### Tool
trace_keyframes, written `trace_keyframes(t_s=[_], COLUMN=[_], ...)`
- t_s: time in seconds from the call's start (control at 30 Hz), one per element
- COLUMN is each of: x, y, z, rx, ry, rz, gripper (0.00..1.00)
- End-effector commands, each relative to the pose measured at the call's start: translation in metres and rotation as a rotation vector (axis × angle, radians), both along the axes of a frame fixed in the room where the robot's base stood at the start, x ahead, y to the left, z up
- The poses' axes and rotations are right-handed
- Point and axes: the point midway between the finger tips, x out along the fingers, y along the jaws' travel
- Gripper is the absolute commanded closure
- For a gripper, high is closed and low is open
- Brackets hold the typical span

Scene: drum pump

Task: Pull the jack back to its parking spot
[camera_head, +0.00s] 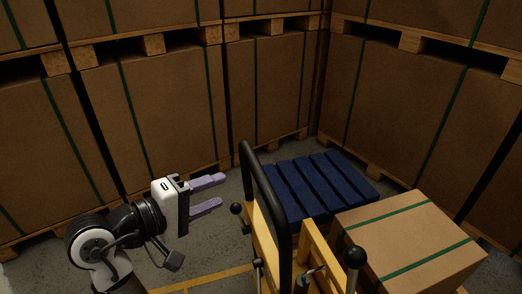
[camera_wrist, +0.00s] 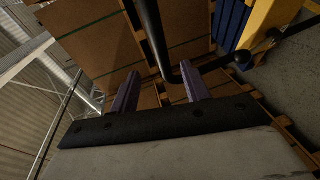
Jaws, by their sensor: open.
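The jack (camera_head: 262,245) is yellow, with a tall black loop handle (camera_head: 272,185), and stands at the lower middle of the head view. My gripper (camera_head: 222,189) is open and empty to the left of the handle, its two purple fingers pointing right towards it. In the wrist view, the black handle bar (camera_wrist: 151,30) passes beyond and between the fingertips (camera_wrist: 160,76), and I see no clear contact. Yellow floor lines (camera_head: 205,281) show at the bottom; whether they mark the parking spot I cannot tell. The jack's lower part is mostly hidden.
A blue slatted pallet (camera_head: 308,187) lies behind the jack. A strapped carton (camera_head: 412,243) sits to its right. Stacked large cartons (camera_head: 160,120) on wooden pallets wall off the back and sides. Black ball-ended levers (camera_head: 355,257) stick out from the jack. Some grey floor is bare around my arm.

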Motion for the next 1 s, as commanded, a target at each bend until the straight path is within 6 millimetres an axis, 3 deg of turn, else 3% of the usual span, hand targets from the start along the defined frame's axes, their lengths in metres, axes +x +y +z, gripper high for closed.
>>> trace_keyframes(t_s=[0.27, 0.7, 1.0], x=[0.017, 0.074, 0.087], y=[-0.026, -0.091, -0.105], z=[-0.007, -0.022, -0.026], rx=[-0.007, -0.007, -0.006], ry=[0.013, 0.012, 0.009], rz=[-0.023, -0.018, -0.014], gripper=[0.53, 0.53, 0.53])
